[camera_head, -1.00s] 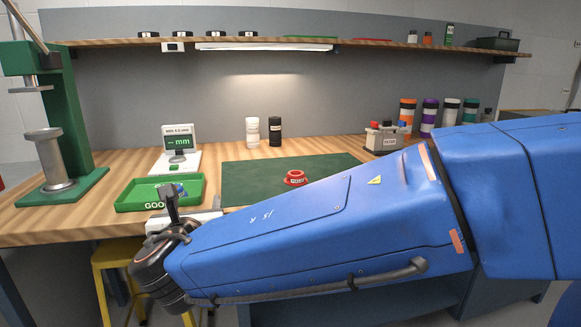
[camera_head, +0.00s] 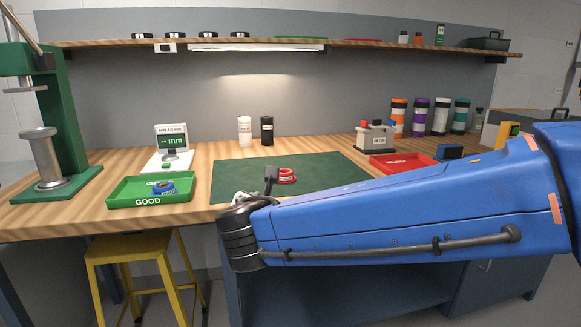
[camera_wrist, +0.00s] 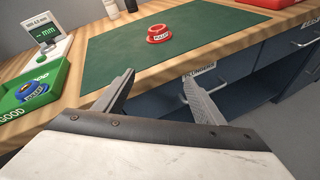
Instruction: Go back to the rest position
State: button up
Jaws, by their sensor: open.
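My gripper (camera_head: 270,184) is at the front edge of the bench, in front of the green mat, and is partly hidden by my wrist. In the wrist view my gripper (camera_wrist: 158,84) has its two fingers spread with nothing between them. A blue ring-shaped part (camera_head: 164,188) lies in the green GOOD tray (camera_head: 122,204), left of my gripper; it also shows in the wrist view (camera_wrist: 32,92). A red ring-shaped part (camera_head: 287,176) sits on the green mat (camera_head: 235,172), beyond the fingers and apart from them; the wrist view shows it too (camera_wrist: 158,34).
A gauge with a screen (camera_head: 171,144) stands behind the green tray, and a green press (camera_head: 60,120) at far left. A red tray (camera_head: 400,164) and blue block (camera_head: 449,152) are at the right, behind my arm. A yellow stool (camera_head: 140,250) stands below the bench.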

jog(key=s+d+f+m+g+h, duration=0.1)
jog(key=s+d+f+m+g, duration=0.1)
jog(key=d+m, duration=0.5)
jog(key=s+d+f+m+g+h, duration=0.1)
jog(key=s+d+f+m+g, duration=0.15)
jog(key=d, duration=0.75)
jog(key=s+d+f+m+g+h, duration=0.1)
jog(key=s+d+f+m+g, duration=0.2)
jog(key=d, duration=0.6)
jog(key=s+d+f+m+g+y, duration=0.1)
jog(key=s+d+f+m+y, duration=0.1)
jog(key=s+m, duration=0.6)
jog(key=s+d+f+m+y, duration=0.1)
jog(key=s+d+f+m, duration=0.4)
jog(key=s+m, duration=0.3)
jog(key=shift+s+f+m+g+y, duration=0.3)
jog(key=shift+m+g+y, duration=0.1)
jog(key=shift+m, duration=0.85)
jog(key=shift+d, duration=0.1)
